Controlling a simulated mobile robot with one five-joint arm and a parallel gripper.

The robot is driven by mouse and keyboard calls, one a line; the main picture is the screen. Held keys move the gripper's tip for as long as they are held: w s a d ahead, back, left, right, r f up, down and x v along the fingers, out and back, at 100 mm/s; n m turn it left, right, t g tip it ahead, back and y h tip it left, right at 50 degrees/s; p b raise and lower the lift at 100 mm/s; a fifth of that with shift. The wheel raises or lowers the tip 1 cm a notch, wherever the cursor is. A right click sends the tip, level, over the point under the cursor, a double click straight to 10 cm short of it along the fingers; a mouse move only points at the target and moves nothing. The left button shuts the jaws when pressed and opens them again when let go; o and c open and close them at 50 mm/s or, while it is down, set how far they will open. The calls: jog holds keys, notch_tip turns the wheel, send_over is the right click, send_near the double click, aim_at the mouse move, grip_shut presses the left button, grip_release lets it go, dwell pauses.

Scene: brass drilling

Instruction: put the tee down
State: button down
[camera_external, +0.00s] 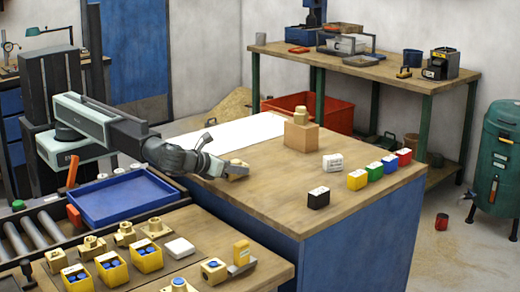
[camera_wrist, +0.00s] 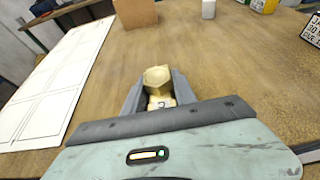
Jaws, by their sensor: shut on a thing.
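The tee, a dull brass fitting (camera_external: 238,170), is between the jaws of my gripper (camera_external: 226,168) over the left part of the wooden bench top (camera_external: 270,185). In the wrist view the tee (camera_wrist: 157,78) sits between the two grey fingers of my gripper (camera_wrist: 158,96), which are shut on it. A pale face with a dark mark shows on its near side. The tee is at or just above the wood; I cannot tell if it touches. Its lower part is partly hidden by the fingers.
A white lined sheet (camera_wrist: 62,85) lies to the left. A tan block (camera_external: 301,136) with a brass piece on it stands behind. White (camera_external: 332,163), black (camera_external: 317,198) and several coloured blocks stand to the right. Bare wood surrounds my gripper. A blue tray (camera_external: 122,197) is at left.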

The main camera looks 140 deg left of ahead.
jog(key=shift+r, duration=0.1)
jog(key=c, duration=1.4)
grip_release()
jog(key=shift+f, duration=0.25)
jog(key=shift+c, duration=0.2)
jog(key=o, duration=0.4)
jog(key=shift+r, duration=0.1)
jog(key=shift+r, duration=0.2)
jog(key=p+v, duration=0.5)
jog(key=v, duration=0.7)
jog(key=shift+d+f, duration=0.1)
